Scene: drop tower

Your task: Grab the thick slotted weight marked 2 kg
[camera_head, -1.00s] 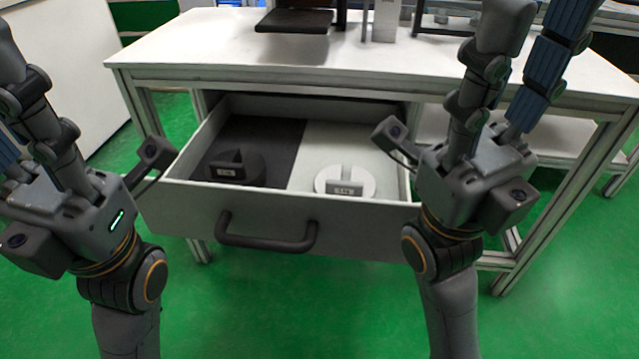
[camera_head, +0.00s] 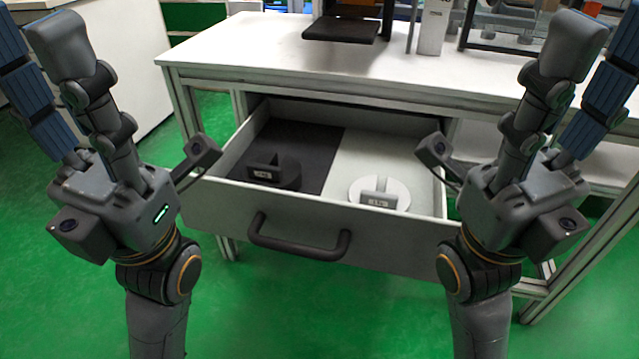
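A dark round slotted weight (camera_head: 287,176) with a small label plate stands in the left, black half of the open drawer. A light grey round slotted weight (camera_head: 397,192), also with a label plate, lies in the right, white half. The label writing is too small to read with certainty. My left gripper (camera_head: 40,65) is at the left, fingers up, apart from the drawer and empty. My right gripper (camera_head: 592,65) is at the right, fingers up, also empty. Both look open, with fingers spread; some fingertips are near or past the picture's edge.
The drawer (camera_head: 400,240) is pulled out below a white table (camera_head: 260,60) and has a dark bar handle (camera_head: 300,240) in front. A dark plate (camera_head: 340,30) and a grey upright block (camera_head: 433,28) stand on the table. The green floor in front is clear.

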